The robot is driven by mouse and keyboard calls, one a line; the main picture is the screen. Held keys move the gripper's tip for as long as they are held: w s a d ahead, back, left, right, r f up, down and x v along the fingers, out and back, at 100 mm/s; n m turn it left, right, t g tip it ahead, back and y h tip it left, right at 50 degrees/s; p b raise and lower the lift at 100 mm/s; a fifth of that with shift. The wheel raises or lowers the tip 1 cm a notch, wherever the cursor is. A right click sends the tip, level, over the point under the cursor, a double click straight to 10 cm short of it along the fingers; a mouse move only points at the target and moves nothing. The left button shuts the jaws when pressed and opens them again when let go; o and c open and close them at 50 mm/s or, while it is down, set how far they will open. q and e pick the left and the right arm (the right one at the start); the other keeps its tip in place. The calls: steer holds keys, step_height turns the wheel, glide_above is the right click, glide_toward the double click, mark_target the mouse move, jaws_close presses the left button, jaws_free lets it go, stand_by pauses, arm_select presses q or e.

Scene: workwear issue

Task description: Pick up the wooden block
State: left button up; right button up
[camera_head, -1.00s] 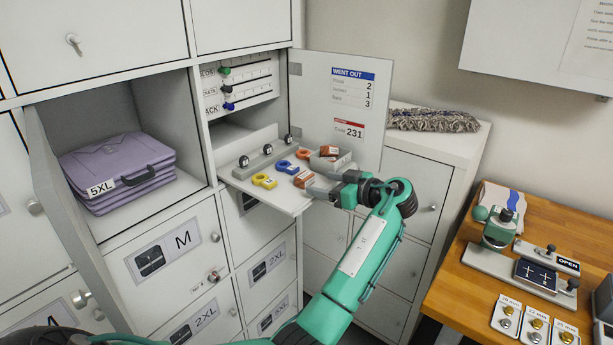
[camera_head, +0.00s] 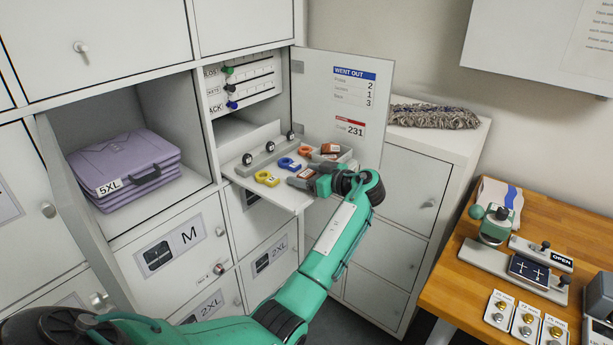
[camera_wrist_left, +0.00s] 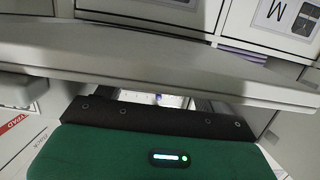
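A small reddish-brown block with a pale mark (camera_head: 307,173) lies on the fold-out shelf (camera_head: 288,199), right by the fingers of my left gripper (camera_head: 303,184). A similar brown piece (camera_head: 330,148) sits farther back, in or by a pale tray. I cannot tell for sure which one is the wooden block. My left gripper is low over the shelf's right front part; its fingers are small and partly hidden by the hand, so their opening is unclear. The left wrist view shows my green hand and a pale edge, with no block discernible. My right gripper is not in view.
Yellow (camera_head: 267,178), blue (camera_head: 289,164) and orange (camera_head: 305,151) rings lie left of and behind the gripper. A grey rail with black knobs (camera_head: 268,155) lies behind. The open cabinet door (camera_head: 345,95) stands at the right. A wooden table (camera_head: 455,290) stands farther right.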

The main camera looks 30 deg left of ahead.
arm_select(q)
steer(key=c, duration=1)
steer(key=shift+r, duration=0.15)
